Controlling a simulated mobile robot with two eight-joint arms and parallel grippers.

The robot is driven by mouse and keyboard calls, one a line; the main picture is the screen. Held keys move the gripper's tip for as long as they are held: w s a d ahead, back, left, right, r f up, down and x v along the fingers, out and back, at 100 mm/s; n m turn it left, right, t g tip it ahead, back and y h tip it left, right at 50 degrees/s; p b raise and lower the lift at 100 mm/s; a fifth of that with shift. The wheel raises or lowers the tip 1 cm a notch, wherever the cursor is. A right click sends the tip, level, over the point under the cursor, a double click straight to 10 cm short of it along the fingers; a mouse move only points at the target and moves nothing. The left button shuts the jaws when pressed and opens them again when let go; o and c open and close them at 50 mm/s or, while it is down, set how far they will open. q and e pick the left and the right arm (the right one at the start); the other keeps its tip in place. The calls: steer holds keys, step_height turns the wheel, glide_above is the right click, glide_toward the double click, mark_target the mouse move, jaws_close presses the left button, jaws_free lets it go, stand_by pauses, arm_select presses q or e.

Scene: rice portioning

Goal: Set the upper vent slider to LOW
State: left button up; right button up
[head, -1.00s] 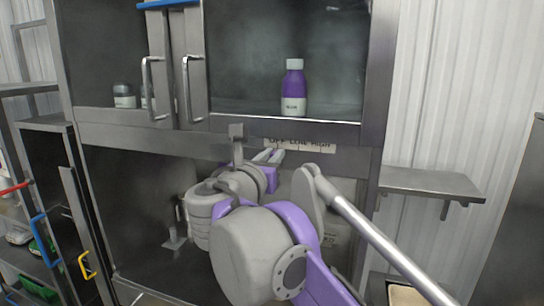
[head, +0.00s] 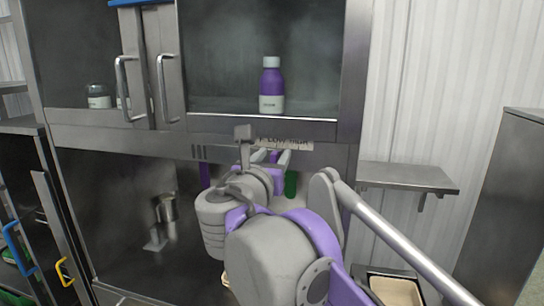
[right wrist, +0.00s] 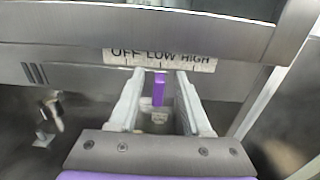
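The label strip reading OFF, LOW, HIGH is on the steel rail in the right wrist view (right wrist: 160,60) and partly covered by my arm in the head view (head: 292,145). A narrow purple piece, seemingly the slider knob (right wrist: 158,90), stands below the word LOW. My right gripper (right wrist: 160,78) is open, with one finger on each side of the purple piece and visible gaps between. Its fingertips reach just below the label. In the head view my right gripper (head: 271,157) is at the rail. My left gripper is not in view.
A purple bottle (head: 271,88) and a small jar (head: 98,96) stand on the shelf above the rail. A side shelf (head: 405,178) sticks out at the right. A metal fixture (head: 165,215) is inside the lower bay. A tray (head: 395,290) lies at lower right.

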steer(key=b+v, duration=0.1)
steer(key=v, duration=0.9)
steer(key=shift+s+a, duration=0.15)
steer(key=shift+s, duration=0.25)
